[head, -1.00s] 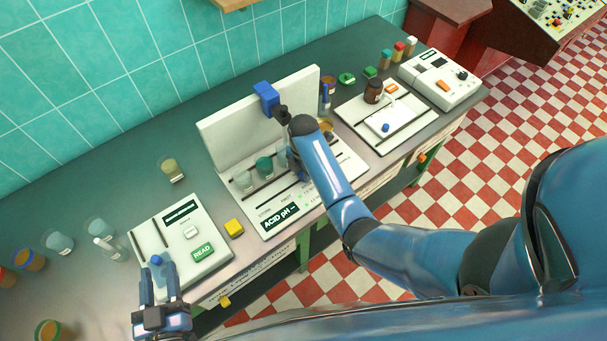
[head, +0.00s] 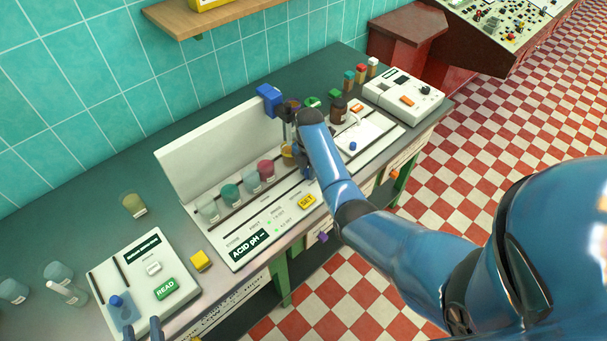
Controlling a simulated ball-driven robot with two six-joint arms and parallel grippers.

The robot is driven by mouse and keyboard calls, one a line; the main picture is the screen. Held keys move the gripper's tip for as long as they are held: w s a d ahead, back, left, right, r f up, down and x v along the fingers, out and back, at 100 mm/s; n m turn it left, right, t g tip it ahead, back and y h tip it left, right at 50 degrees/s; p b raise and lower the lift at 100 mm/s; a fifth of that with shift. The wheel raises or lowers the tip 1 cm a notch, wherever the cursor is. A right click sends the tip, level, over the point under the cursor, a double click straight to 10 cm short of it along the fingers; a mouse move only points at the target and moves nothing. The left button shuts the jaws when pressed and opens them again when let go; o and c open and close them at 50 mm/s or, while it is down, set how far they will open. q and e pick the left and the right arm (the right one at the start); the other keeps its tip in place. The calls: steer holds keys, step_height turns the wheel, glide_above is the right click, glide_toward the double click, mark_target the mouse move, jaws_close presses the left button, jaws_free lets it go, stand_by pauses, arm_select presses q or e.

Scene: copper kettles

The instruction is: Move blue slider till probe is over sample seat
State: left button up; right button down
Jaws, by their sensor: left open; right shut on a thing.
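The blue slider (head: 268,98) sits at the top edge of the white upright panel (head: 215,142), near its right end. My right gripper (head: 286,108) is shut on it, with the forearm reaching in from the right. Below the panel stands a row of small cups: pale (head: 208,208), green (head: 230,193), bluish (head: 252,179), pink (head: 266,169) and amber (head: 287,155). The amber cup is partly hidden by my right arm. The probe and the sample seat cannot be made out clearly behind the arm. My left gripper (head: 142,332) is open and empty at the bottom left edge.
A yellow SET button (head: 307,201) is on the front plate. Loose jars (head: 133,205) stand at left. More instruments (head: 405,95) stand at right.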

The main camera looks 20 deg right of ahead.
steer(key=shift+w+d+r, duration=0.1)
steer(key=shift+d, duration=0.05)
steer(key=c, duration=1.3)
jaws_free()
steer(key=o, duration=0.4)
steer(key=shift+d, duration=0.15)
steer(key=shift+r, duration=0.3)
step_height(320, 180, up, 10)
steer(key=shift+b, duration=0.7)
